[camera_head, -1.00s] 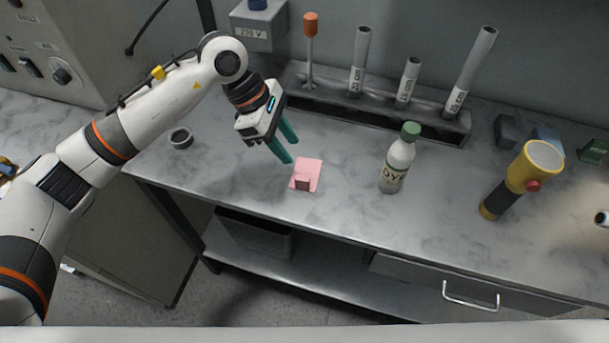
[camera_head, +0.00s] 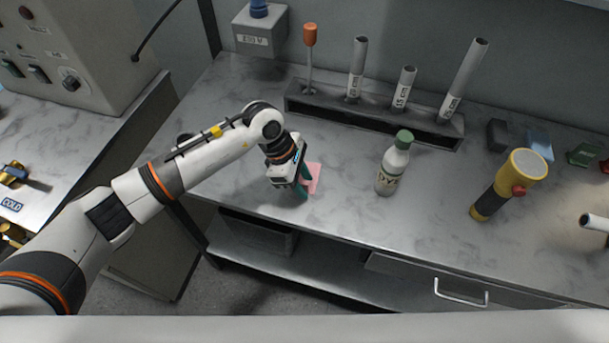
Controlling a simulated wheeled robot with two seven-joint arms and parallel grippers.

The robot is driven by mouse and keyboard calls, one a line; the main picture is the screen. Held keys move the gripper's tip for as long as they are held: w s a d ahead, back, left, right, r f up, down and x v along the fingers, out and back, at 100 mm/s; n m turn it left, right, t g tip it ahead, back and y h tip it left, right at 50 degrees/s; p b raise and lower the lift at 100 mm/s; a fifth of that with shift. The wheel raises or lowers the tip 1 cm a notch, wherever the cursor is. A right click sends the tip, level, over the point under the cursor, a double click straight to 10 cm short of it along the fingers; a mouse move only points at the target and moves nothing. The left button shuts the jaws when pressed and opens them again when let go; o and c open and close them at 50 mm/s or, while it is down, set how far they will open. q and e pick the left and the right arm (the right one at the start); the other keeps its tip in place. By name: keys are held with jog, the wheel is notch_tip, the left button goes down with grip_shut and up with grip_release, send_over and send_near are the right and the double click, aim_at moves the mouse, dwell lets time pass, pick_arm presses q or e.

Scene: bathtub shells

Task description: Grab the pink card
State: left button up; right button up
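The pink card (camera_head: 315,180) lies on the marble-look bench top, left of the white bottle. Its left part is hidden behind my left gripper. My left gripper (camera_head: 305,185) is low over the bench at the card's left edge, with its two green fingers apart. The small pink block seen on the card earlier is hidden now, so I cannot tell whether it is between the fingers.
A white DYE bottle (camera_head: 393,165) with a green cap stands to the right. A yellow flashlight (camera_head: 509,186) stands farther right. A grey rack (camera_head: 420,131) with several tubes runs along the back. The bench's front edge (camera_head: 345,241) is close to the card.

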pick_arm(q)
jog(key=shift+f, duration=0.15)
jog(key=shift+c, duration=0.4)
grip_shut()
